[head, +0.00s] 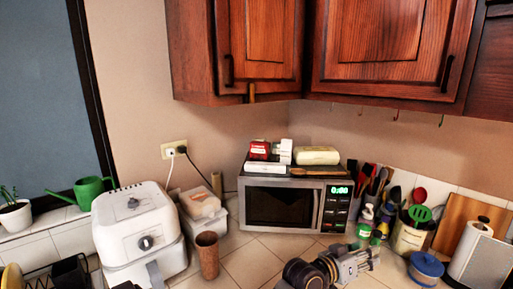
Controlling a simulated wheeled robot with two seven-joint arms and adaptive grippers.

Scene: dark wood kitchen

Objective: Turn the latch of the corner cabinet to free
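The dark reddish wood upper cabinets hang across the top of the head view. A small brass-coloured piece that looks like the latch (252,92) sits upright at the bottom edge of the left cabinet (262,35), beside the dark door handle (228,70). The cabinet doors look shut. My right gripper is out of view.
A microwave (290,228) with boxes on top stands in the corner under the cabinets. A white air fryer (140,235), a brown cup (207,255) and a utensil holder (408,238) stand on the tiled counter. The space before the left cabinet doors is clear.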

